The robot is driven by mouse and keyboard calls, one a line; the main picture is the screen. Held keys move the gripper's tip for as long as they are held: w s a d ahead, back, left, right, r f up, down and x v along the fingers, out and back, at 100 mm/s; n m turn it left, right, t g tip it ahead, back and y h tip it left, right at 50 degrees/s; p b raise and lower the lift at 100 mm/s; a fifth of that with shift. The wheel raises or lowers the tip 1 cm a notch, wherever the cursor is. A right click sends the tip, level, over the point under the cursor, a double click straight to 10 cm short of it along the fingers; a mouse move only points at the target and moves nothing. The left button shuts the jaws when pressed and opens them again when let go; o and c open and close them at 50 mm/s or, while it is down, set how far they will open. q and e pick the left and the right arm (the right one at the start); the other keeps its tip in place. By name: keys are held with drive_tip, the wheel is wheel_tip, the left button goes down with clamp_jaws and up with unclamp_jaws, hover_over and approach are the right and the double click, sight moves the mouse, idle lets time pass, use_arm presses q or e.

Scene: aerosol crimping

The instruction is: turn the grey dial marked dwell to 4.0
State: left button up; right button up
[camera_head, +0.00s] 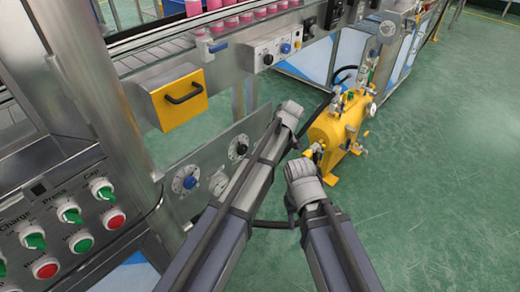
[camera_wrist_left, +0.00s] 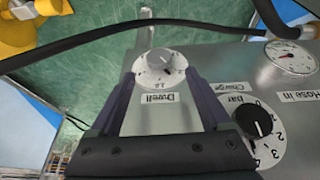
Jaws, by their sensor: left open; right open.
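A "2.0" mark shows at the plate's lower edge; I cannot read the pointer. My left gripper (camera_wrist_left: 160,80) is open, with its dark fingers reaching toward either side of the dial and nothing held. I cannot tell whether they touch it. In the head view my left arm hides this dial. My right gripper (camera_head: 303,178) is open and empty, away from the panel, over the floor; its fingers barely show.
A black bar dial (camera_wrist_left: 258,122) marked "Charge" and a gauge (camera_wrist_left: 292,57) marked "Hose in" share the panel (camera_head: 205,160). A blue dial (camera_head: 188,183) is farther left. A yellow machine (camera_head: 335,130) stands on the green floor beyond my arms. A black hose (camera_wrist_left: 110,38) crosses the wrist view.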

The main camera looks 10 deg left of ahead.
use_arm(q)
drive_tip(key=shift+t+h, duration=0.6)
drive_tip(key=shift+t, duration=0.1)
drive_tip(key=b+x, duration=0.4)
drive_tip(key=s+b+x, duration=0.1)
drive_tip(key=b+x, duration=0.2)
drive_tip(key=shift+a+f, duration=0.2)
drive_tip(key=shift+a, duration=0.15)
use_arm(e)
wheel_tip(320, 180, down, 7)
drive_tip(key=a, duration=0.1)
drive_tip(key=shift+w+a, duration=0.15)
drive_tip(key=shift+a, duration=0.25)
use_arm(q)
clamp_jaws()
